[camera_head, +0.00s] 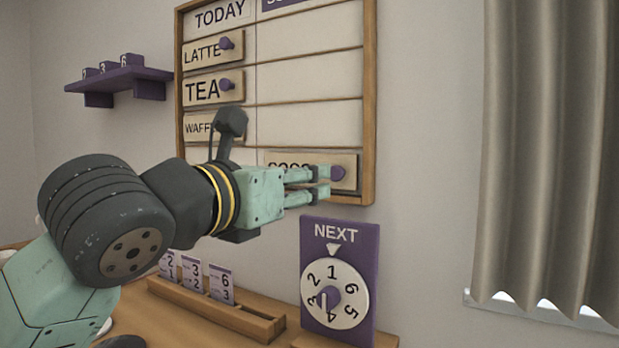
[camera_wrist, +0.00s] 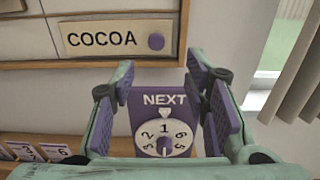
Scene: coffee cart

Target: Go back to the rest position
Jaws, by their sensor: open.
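My gripper (camera_head: 322,183) is open and empty, in front of the lower right part of the menu board (camera_head: 369,100). In the head view its fingers partly cover the bottom-right plate; the wrist view shows this plate reads COCOA (camera_wrist: 100,39), with a purple knob (camera_wrist: 156,41). In the wrist view the gripper (camera_wrist: 165,85) has its fingers spread on both sides of the purple NEXT dial panel (camera_head: 312,232), which stands beyond them. The white dial (camera_head: 350,292) has numbers around it and a purple knob in the middle. No contact between fingers and COCOA knob can be made out.
The LATTE (camera_head: 213,49) and TEA (camera_head: 213,88) plates hang at the board's left; the WAFFLE plate (camera_head: 199,126) is partly hidden by my arm. A wooden rack (camera_head: 225,314) with numbered cards stands on the counter. A purple shelf (camera_head: 120,80) is at left, a curtain (camera_head: 545,150) at right.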

